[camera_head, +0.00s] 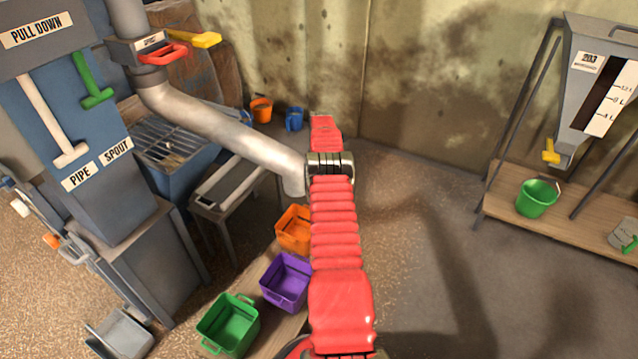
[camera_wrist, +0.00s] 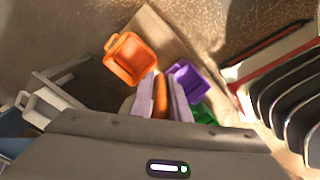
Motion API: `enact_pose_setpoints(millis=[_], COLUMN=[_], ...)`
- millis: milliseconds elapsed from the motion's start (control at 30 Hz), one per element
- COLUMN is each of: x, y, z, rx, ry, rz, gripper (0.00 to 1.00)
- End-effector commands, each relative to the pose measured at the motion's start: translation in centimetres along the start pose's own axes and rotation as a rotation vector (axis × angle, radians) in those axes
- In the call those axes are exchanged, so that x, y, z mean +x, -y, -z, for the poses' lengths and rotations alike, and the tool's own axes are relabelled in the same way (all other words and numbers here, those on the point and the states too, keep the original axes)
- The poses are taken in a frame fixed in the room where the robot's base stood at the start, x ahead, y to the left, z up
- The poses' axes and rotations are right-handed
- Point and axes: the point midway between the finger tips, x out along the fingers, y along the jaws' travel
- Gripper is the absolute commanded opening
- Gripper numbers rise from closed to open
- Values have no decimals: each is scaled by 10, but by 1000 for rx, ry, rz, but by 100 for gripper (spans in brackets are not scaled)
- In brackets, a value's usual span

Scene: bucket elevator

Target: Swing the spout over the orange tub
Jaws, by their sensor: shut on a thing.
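The grey spout (camera_head: 220,130) slopes down from the upright pipe, its bent mouth close to my red arm in the head view. The orange tub (camera_head: 294,230) stands on a board just below the mouth in the picture; I cannot tell whether the mouth is straight above it. The tub also shows in the wrist view (camera_wrist: 130,58), upper left of my jaws. My gripper (camera_wrist: 168,90) is shut on a narrow orange-brown bar (camera_wrist: 160,98). What the bar belongs to is hidden. In the head view my arm hides the gripper.
A purple tub (camera_head: 287,282) and a green tub (camera_head: 228,325) stand on the same board. A blue machine (camera_head: 90,140) with levers is at left. A hopper stand (camera_head: 590,80) with a green bucket (camera_head: 537,198) is at right. Open floor lies between.

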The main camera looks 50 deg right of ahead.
Motion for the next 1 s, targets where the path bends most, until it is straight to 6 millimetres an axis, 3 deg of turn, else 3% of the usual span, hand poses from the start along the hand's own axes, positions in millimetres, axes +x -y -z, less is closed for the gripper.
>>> enact_pose_setpoints(millis=[433, 467, 667, 1000], x=[0, 0, 0, -2], y=[-1, -1, -1, -1], z=[-1, -1, -2, -2], rx=[-2, -2, -1, 0], ry=[0, 0, 0, 0], rz=[-2, -2, -1, -1], gripper=[0, 18, 32, 32])
